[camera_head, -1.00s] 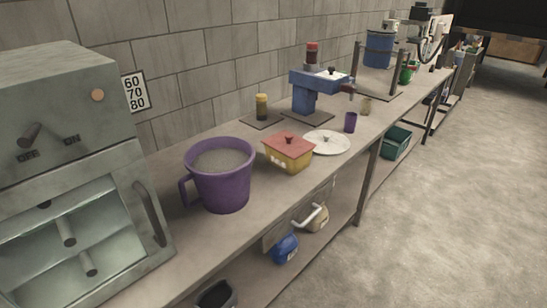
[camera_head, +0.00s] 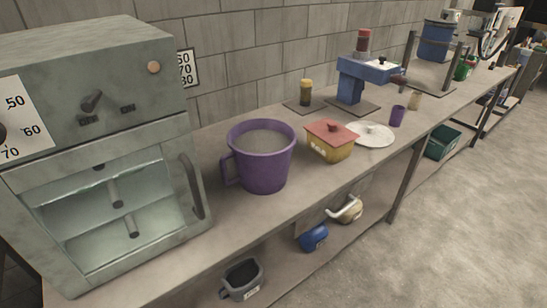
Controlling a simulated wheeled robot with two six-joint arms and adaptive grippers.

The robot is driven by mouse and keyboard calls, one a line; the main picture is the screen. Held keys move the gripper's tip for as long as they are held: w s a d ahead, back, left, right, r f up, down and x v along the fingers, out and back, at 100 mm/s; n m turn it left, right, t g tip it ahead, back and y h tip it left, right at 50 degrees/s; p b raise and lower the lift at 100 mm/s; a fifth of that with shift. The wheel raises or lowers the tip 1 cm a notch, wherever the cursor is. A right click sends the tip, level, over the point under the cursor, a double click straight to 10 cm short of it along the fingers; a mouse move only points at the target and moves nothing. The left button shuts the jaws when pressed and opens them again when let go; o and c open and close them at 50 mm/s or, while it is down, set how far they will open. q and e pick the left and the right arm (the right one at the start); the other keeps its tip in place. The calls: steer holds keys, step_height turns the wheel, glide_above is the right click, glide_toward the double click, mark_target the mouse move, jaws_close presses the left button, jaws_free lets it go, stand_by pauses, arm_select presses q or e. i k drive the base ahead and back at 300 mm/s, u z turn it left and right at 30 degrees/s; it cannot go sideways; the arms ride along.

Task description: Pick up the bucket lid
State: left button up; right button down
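A large purple bucket (camera_head: 262,168) with a side handle stands open on the bench and holds something grey. I cannot tell which lid belongs to the bucket. Neither of my grippers is in view.
A grey oven-like cabinet (camera_head: 100,130) stands at the left end of the bench (camera_head: 225,222). A blue machine (camera_head: 352,82), a small purple cup (camera_head: 397,116) and a yellow jar (camera_head: 306,92) stand behind. Shelf below holds a grey pot (camera_head: 241,280) and blue container (camera_head: 313,238). Floor at right is clear.

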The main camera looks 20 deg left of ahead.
mark_target(374, 134)
steer(key=z, duration=0.95)
steer(key=i, duration=4.9)
steer(key=u, duration=4.65)
